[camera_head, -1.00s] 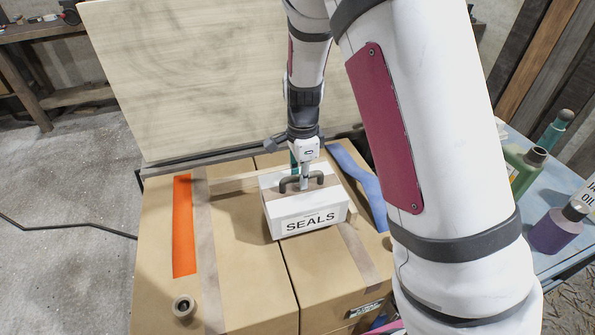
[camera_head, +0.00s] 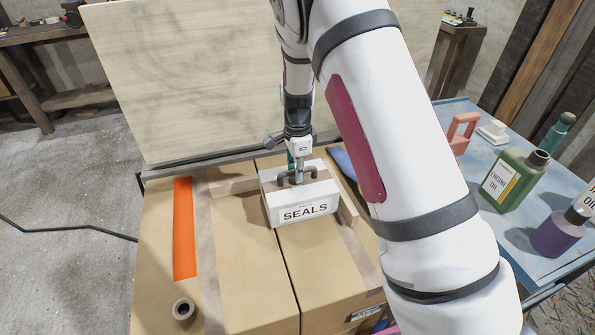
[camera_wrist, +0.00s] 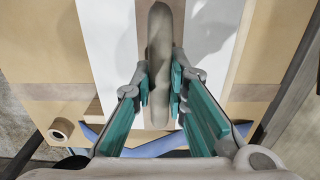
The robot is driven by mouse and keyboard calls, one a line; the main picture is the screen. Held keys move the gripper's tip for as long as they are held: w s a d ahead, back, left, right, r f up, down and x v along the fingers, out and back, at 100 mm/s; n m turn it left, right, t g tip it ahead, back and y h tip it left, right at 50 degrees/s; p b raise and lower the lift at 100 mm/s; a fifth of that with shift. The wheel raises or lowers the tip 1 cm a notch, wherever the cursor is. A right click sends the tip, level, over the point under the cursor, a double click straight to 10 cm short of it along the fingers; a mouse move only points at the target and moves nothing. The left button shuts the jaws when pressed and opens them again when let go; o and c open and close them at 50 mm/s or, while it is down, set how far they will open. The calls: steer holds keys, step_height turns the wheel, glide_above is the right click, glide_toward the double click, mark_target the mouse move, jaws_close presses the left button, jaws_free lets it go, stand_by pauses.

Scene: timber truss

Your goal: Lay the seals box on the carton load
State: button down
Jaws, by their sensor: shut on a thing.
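The white seals box (camera_head: 303,211) has a SEALS label on its near side and a dark grip handle (camera_head: 312,173) on top. My gripper (camera_head: 298,176) is shut on that handle. The wrist view shows my teal fingers (camera_wrist: 160,88) on both sides of the grey handle (camera_wrist: 160,40), with the white box top (camera_wrist: 105,30) below. The box is upright over the carton load (camera_head: 245,270), across the seam between two brown cartons. Its underside is hidden, so I cannot tell whether it touches them.
Wooden strips (camera_head: 234,184) lie on the cartons beside and behind the box. An orange strip (camera_head: 185,230) and a tape roll (camera_head: 183,309) lie at left. A large board (camera_head: 190,80) stands behind. A blue table (camera_head: 490,225) with bottles is at right.

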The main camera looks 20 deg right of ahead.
steer(key=shift+f, duration=0.1)
steer(key=c, duration=1.6)
jaws_free()
step_height(320, 180, up, 11)
steer(key=s+r+n+t+y, duration=0.1)
steer(key=s+r+n, duration=0.4)
steer(key=s+r, duration=0.5)
steer(key=s+r+n+t, duration=0.1)
steer(key=s+n, duration=0.3)
steer(key=s, duration=0.4)
steer(key=s+r+n+t, duration=0.1)
steer(key=s+n, duration=0.3)
steer(key=s, duration=0.4)
steer(key=s+r+n+h, duration=0.1)
steer(key=s+r+n, duration=0.2)
steer(key=s, duration=0.6)
steer(key=shift+d+r+n+t, duration=0.2)
steer(key=shift+n+t, duration=0.2)
steer(key=shift+n, duration=0.6)
